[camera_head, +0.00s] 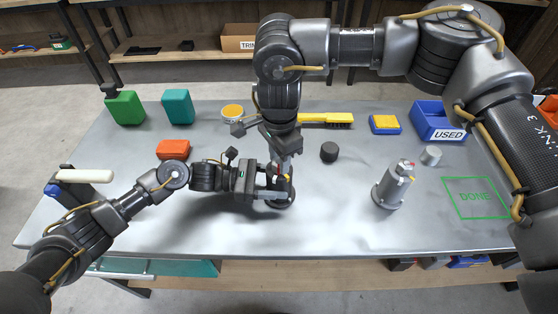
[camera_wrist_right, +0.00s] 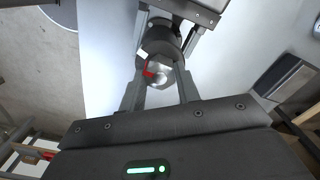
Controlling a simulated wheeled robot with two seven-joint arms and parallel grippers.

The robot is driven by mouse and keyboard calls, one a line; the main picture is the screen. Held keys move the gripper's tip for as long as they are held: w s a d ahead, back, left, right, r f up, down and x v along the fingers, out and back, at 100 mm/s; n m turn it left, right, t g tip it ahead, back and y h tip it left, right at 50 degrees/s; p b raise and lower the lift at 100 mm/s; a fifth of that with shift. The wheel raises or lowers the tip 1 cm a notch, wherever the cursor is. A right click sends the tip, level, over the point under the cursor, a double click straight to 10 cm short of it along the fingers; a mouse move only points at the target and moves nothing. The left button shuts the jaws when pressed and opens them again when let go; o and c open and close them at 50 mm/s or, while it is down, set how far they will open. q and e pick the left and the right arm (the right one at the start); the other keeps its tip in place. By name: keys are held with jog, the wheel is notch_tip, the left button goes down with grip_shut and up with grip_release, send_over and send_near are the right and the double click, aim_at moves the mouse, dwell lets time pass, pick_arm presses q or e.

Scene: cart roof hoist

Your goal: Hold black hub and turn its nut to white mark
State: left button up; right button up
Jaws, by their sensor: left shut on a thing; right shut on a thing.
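The black hub (camera_head: 284,203) stands upright on the metal table, partly hidden by my grippers. It also shows in the right wrist view (camera_wrist_right: 161,38). My left gripper (camera_head: 277,188) comes in from the left and is shut around the hub's body. My right gripper (camera_head: 284,167) points down from above and is shut on the nut at the hub's top. In the right wrist view the silvery nut (camera_wrist_right: 157,76) sits between my right fingertips (camera_wrist_right: 160,82), with a red mark on its left side.
A grey hub (camera_head: 391,188) stands to the right, with a green DONE outline (camera_head: 476,197) beyond it. An orange block (camera_head: 173,149) is at left. The front table is clear.

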jog(key=shift+m, duration=1)
jog(key=shift+c, duration=0.2)
jog(key=shift+m, duration=1)
jog(key=o, duration=1)
jog(key=shift+r, duration=3)
